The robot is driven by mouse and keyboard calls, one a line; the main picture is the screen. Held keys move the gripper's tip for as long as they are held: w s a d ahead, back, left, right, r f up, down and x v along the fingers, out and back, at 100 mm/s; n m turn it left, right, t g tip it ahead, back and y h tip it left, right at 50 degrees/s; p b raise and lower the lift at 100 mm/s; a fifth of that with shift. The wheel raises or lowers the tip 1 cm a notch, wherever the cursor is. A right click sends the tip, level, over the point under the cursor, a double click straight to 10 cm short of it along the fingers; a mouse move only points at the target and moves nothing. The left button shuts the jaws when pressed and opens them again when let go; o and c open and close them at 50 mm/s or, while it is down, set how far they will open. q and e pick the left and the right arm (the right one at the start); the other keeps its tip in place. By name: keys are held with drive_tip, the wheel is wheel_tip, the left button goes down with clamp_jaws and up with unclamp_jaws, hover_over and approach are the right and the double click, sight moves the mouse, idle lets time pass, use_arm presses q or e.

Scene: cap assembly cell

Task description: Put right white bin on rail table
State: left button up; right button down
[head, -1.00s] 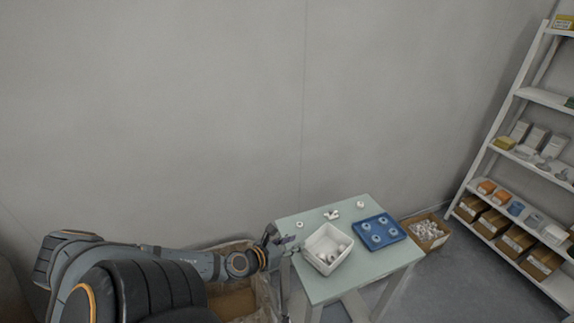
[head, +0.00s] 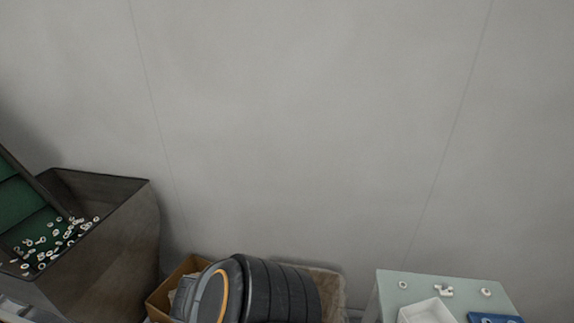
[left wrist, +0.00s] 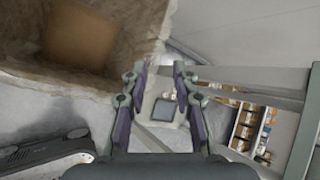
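One white bin (head: 426,312) stands on a pale green-topped table (head: 395,289) at the bottom right of the head view, cut off by the frame's lower edge. I cannot tell from this view whether other white bins are present. No table with rails is recognisable. My left gripper (left wrist: 160,76) shows in the left wrist view with its two fingers apart and nothing between the fingertips. In the head view only a black, orange-ringed part of my arm shows; neither gripper is in that view. My right gripper is in neither view.
A blue tray (head: 494,318) and small white parts (head: 443,290) share the green table. A dark hopper (head: 118,240) with a green conveyor (head: 25,210) and white rings stands left. A cardboard box (head: 160,297) sits beside my arm. Shelves (left wrist: 248,125) show in the wrist view.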

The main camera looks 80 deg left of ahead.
use_arm(q)
drive_tip(key=s+d+f+n+g+h, duration=0.2)
drive_tip(key=s+d+f+n+g, duration=0.2)
drive_tip(key=s+d+f+n, duration=0.85)
drive_tip(key=s+d+f+n+h, duration=0.1)
drive_tip(key=d+f+n, duration=0.1)
drive_tip(key=d, duration=0.4)
drive_tip(key=s+d+f+n+g+h, duration=0.1)
drive_tip(key=s+d+f+n, duration=0.1)
drive_tip(key=d+f, duration=0.2)
drive_tip(key=d, duration=0.3)
drive_tip(key=shift+d+f+h, duration=0.3)
drive_tip(key=shift+f+h, duration=0.1)
drive_tip(key=shift+s+f, duration=0.1)
drive_tip(key=shift+s, duration=0.05)
drive_tip(key=shift+f+b, duration=2)
drive_tip(key=shift+b, duration=0.1)
